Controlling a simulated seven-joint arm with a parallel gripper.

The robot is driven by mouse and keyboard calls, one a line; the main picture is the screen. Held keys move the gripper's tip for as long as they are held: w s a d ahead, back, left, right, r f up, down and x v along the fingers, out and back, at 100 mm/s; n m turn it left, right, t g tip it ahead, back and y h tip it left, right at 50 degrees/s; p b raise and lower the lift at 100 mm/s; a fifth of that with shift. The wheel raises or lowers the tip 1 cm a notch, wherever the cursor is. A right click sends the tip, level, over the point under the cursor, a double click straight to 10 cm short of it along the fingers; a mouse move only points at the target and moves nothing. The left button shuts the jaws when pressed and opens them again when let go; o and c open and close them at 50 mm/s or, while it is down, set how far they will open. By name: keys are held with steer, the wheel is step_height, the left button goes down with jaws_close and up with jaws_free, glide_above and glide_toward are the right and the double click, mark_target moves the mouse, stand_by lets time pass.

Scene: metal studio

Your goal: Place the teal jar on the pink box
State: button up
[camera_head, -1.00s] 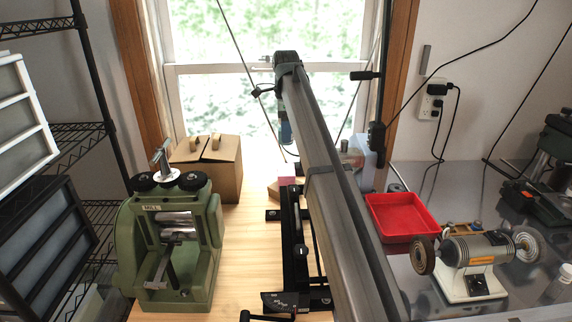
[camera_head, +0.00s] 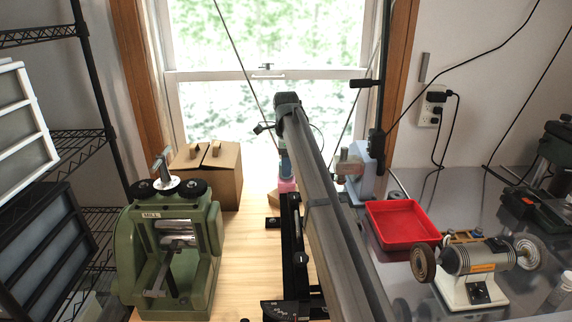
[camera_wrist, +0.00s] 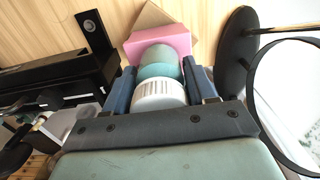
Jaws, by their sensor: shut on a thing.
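My gripper (camera_wrist: 160,88) is shut on the teal jar (camera_wrist: 160,68) in the wrist view, with a dark blue finger on each side of it. The jar has a white ribbed lid (camera_wrist: 158,94) on the end nearest the camera. The pink box (camera_wrist: 183,42) is just beyond the jar's far end, partly covered by it. I cannot tell whether jar and box touch. In the head view my gripper (camera_head: 285,163) is right above the pink box (camera_head: 287,185), and the arm hides much of both. The jar is not clear there.
A tan wooden block (camera_head: 273,198) is beside the pink box. A black metal frame (camera_head: 293,250) stands close in front. A cardboard box (camera_head: 220,175) and green rolling mill (camera_head: 170,245) are left; a red tray (camera_head: 400,222) and a bench polisher (camera_head: 475,262) are right.

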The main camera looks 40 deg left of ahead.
steer(key=shift+f, duration=0.1)
steer(key=o, duration=1.1)
step_height(320, 180, up, 12)
steer(key=shift+r, duration=0.15)
